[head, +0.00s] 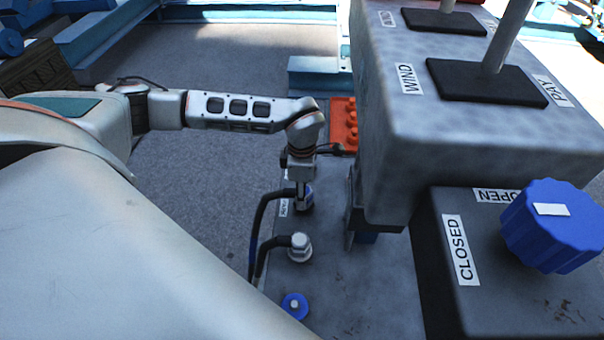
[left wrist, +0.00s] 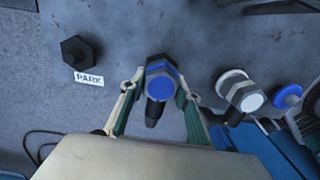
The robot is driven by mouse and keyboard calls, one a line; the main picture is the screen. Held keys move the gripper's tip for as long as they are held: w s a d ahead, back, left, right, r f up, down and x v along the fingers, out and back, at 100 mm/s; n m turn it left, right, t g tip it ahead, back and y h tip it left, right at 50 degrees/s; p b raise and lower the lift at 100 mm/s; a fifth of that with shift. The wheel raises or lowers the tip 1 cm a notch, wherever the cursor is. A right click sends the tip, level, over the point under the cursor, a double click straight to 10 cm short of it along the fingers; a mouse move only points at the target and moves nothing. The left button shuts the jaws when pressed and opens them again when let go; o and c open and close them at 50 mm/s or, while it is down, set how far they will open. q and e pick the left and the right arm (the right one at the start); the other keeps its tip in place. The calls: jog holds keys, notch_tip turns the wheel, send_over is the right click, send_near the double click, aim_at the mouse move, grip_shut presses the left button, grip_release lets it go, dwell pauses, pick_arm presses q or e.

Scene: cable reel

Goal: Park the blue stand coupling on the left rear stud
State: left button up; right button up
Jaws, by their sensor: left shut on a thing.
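The blue stand coupling (left wrist: 162,74) is between the two fingers of my left gripper (left wrist: 160,88) in the left wrist view. My left gripper is shut on it. In the head view my left gripper (head: 303,200) reaches down to the grey plate, and the coupling's blue body (head: 309,203) partly shows at its fingers. A dark hex stud (left wrist: 77,50) stands bare beside a PARK label (left wrist: 89,79), left of the coupling in the wrist view. I cannot tell how high the coupling is above the plate.
A white-banded coupling (head: 299,246) with a black hose stands nearer on the plate, and a blue-ringed stud (head: 294,305) nearer still. The grey lever console (head: 400,150) rises close to the right. A blue knob (head: 550,228) sits front right. Open floor (head: 190,190) lies left.

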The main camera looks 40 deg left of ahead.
pick_arm(q)
jog(key=shift+f, duration=0.25)
jog(key=o, duration=1.3)
notch_tip(320, 180, up, 12)
jog(key=shift+r, duration=0.1)
